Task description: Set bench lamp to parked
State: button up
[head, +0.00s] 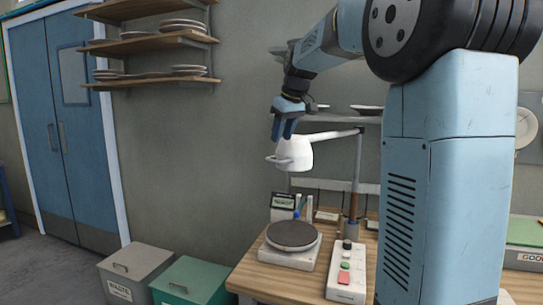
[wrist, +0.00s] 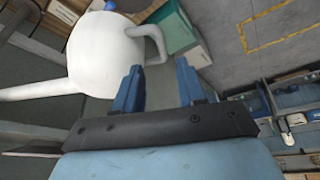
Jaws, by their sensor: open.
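The bench lamp has a white head (head: 294,153) on a white arm (head: 333,134) that joins an upright post (head: 355,180) at the right. The head hangs over the bench, with a small handle loop on its left side. My gripper (head: 283,136) is just above and at the left of the lamp head, fingers pointing down. In the wrist view the lamp head (wrist: 100,50) fills the upper left, and its handle (wrist: 156,42) lies beyond the tips of my open, empty gripper (wrist: 160,75). Whether a finger touches the handle I cannot tell.
A round dark plate on a scale-like base (head: 292,236) sits on the wooden bench below the lamp. A control box (head: 346,270) with green and red buttons stands right of it. Two bins (head: 136,272) are on the floor at left. A shelf (head: 340,117) is behind the lamp.

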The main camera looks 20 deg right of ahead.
aim_at(277, 154)
jog(key=x, duration=0.8)
jog(key=shift+s, duration=0.1)
jog(key=shift+r, duration=0.1)
grip_shut()
